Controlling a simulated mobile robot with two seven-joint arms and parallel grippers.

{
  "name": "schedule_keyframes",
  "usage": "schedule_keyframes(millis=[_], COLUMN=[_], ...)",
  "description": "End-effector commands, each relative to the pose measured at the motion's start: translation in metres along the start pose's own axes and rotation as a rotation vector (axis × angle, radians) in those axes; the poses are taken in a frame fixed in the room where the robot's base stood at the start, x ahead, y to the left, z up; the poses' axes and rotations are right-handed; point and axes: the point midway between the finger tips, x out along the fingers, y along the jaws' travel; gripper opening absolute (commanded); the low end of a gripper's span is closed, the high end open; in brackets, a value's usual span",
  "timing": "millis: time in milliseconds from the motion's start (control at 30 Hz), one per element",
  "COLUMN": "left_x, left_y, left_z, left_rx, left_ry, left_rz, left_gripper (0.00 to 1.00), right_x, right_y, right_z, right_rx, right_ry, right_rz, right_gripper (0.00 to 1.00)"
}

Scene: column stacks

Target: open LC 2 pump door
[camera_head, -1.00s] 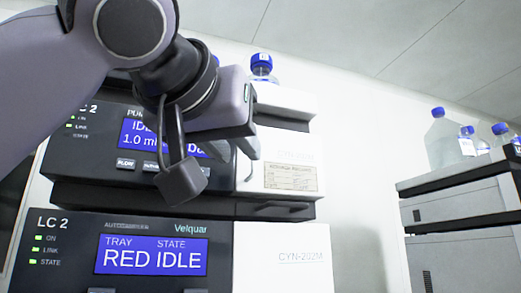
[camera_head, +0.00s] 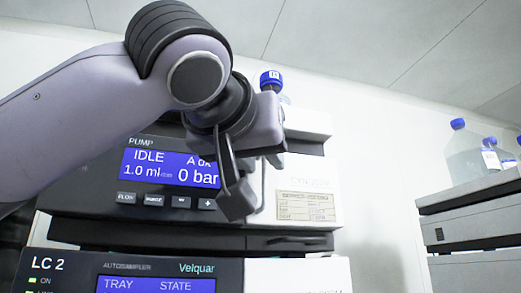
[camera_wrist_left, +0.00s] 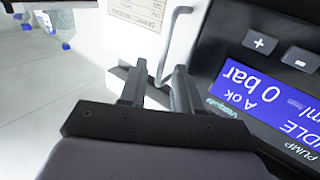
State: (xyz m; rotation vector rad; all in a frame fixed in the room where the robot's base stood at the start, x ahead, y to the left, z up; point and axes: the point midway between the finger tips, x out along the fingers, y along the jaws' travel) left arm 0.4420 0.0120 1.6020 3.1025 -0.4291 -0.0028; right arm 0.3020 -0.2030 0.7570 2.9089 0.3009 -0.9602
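The LC 2 pump (camera_head: 70,185) has a dark front with a blue display reading IDLE and 0 bar. Its white door panel (camera_head: 325,190), with a paper label, is on the right and looks shut. A thin grey bar handle (camera_wrist_left: 180,35) stands out from the white panel beside the dark front. My left gripper (camera_head: 254,183) is in front of the pump, at the seam between display side and white panel. In the left wrist view its fingers (camera_wrist_left: 158,80) are apart, with the handle's near end close to their gap. Whether they touch it cannot be told. My right gripper is not in view.
The LC 2 autosampler (camera_head: 190,268) sits below the pump. A blue-capped bottle (camera_head: 270,80) stands on top of the stack. Another grey stack (camera_head: 470,215) with several blue-capped bottles stands at the right. A bare wall gap lies between the stacks.

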Motion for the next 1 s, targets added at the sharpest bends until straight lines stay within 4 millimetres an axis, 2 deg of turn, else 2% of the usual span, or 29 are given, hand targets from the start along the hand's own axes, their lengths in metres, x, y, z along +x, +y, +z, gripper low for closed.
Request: schedule_keyframes(millis=[133, 167, 233, 267, 1000], left_x=[0.0001, 0.0001, 0.0, 0.0, -0.0008], left_y=[0.0001, 0.0001, 0.0001, 0.0002, 0.0], left_z=[0.0005, 0.0005, 0.0005, 0.0004, -0.001], left_rx=[0.0, 0.0, 0.0, 0.0, 0.002], left_ry=[0.0, 0.0, 0.0, 0.0, 0.003], left_rz=[0.0, 0.0, 0.0, 0.0, 0.0], left_gripper=[0.32, 0.29, 0.06, 0.0, 0.0], right_x=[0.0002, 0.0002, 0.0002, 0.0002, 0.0], right_y=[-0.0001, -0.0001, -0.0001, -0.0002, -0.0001], right_z=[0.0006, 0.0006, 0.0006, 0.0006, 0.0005], right_rx=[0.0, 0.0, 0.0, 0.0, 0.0], right_ry=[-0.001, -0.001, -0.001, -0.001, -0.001], right_rz=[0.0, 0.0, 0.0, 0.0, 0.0], right_gripper=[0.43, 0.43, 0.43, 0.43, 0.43])
